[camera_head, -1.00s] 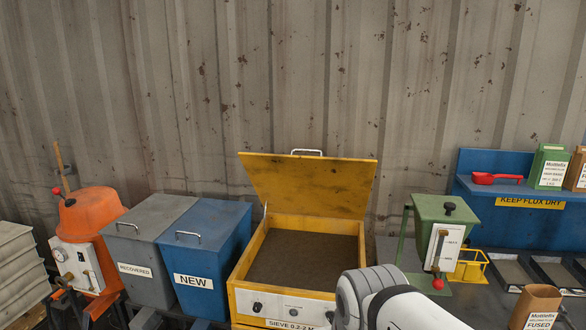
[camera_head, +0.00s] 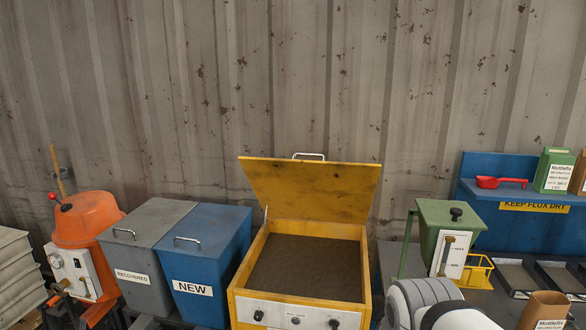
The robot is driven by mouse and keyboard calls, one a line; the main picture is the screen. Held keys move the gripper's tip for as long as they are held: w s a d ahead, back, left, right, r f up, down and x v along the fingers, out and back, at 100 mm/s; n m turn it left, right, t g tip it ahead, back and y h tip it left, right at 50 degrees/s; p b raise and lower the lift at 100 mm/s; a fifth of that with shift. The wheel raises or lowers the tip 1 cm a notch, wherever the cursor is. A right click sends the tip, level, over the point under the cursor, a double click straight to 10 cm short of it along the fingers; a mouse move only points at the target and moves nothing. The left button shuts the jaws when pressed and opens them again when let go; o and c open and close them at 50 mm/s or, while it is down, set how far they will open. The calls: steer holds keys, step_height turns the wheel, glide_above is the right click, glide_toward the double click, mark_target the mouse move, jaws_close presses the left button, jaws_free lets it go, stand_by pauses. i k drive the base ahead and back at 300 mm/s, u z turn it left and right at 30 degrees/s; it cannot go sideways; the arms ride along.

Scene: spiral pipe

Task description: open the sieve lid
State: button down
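The yellow sieve box (camera_head: 366,270) stands at the lower middle of the head view. Its lid (camera_head: 312,188) is raised and leans back, with a metal handle (camera_head: 309,156) at its top edge. A thin stay shows at the lid's left side. The dark sieve bed (camera_head: 305,266) inside is exposed. My white and grey arm shows at the bottom, right of the sieve and apart from the lid. My gripper is not in view.
Left of the sieve stand a blue bin (camera_head: 208,262) marked NEW, a grey bin (camera_head: 147,255) marked RECOVERED and an orange machine (camera_head: 86,220). To the right are a green hopper (camera_head: 447,228) and a blue shelf (camera_head: 520,190). A corrugated wall (camera_head: 300,80) closes the back.

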mark_target(309, 189)
steer(key=u, duration=0.05)
steer(key=i, duration=1)
steer(key=z, duration=0.05)
